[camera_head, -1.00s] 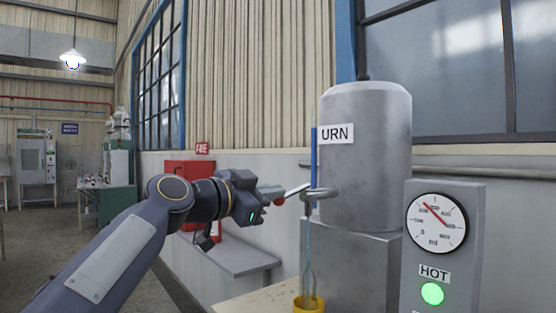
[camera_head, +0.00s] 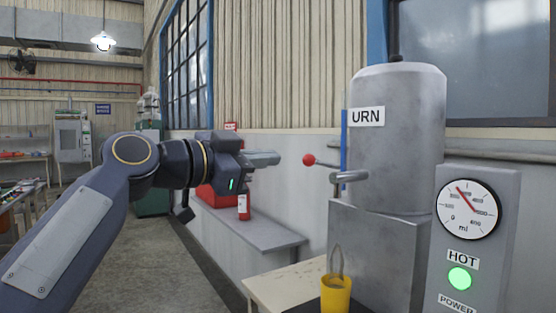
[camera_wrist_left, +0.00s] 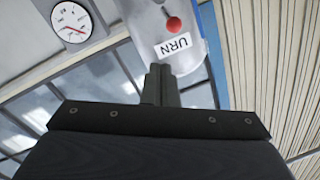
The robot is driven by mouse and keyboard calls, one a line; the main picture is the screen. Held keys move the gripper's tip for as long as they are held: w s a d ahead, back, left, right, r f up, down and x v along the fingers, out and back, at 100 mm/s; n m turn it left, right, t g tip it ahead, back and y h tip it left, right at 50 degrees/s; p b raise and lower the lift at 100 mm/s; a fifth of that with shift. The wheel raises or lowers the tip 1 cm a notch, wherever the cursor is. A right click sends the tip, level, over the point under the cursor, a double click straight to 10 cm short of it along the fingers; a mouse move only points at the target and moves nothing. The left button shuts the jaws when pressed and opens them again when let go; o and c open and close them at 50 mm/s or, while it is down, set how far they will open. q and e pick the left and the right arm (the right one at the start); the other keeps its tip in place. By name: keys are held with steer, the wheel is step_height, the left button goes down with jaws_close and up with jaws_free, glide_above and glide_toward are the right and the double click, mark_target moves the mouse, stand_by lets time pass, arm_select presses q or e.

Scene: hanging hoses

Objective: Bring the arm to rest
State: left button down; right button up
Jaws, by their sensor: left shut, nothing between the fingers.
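My left gripper (camera_head: 268,158) is shut and empty. It points right toward the urn, apart from the red-knobbed lever (camera_head: 309,160) of the tap. In the left wrist view its closed fingers (camera_wrist_left: 161,84) show below the red knob (camera_wrist_left: 173,24) and the URN label. The grey metal urn (camera_head: 400,140) stands on a metal block at the right, with a blue sight tube (camera_head: 344,140) beside it. A yellow cup (camera_head: 335,295) stands below the tap. My right gripper is not in view.
A gauge panel (camera_head: 468,245) with a dial and a lit green HOT lamp stands right of the urn. The floor at the left is open.

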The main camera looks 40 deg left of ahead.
arm_select(q)
steer(key=shift+s, duration=0.1)
stand_by(0.5)
steer(key=s+d+f+n+g+h, duration=0.1)
steer(key=d+f+n+g, duration=0.3)
steer(key=f, duration=0.9)
steer(key=s+d+f+n+g, duration=0.1)
steer(key=d+f+g, duration=0.35)
steer(key=f, duration=0.75)
steer(key=s+d+f+n+g, duration=0.1)
steer(key=s+d+f, duration=0.25)
steer(key=f, duration=0.45)
steer(key=s+d+f+n+g, duration=0.1)
steer(key=s+d+f+n, duration=0.2)
steer(key=f, duration=0.4)
steer(key=s+d+f+g, duration=0.25)
steer(key=s+f, duration=0.25)
steer(key=f, duration=0.3)
step_height(320, 180, up, 15)
steer(key=w+p, duration=0.1)
steer(key=p, duration=1.3)
steer(key=shift+t, duration=0.4)
steer(key=shift+a, duration=0.1)
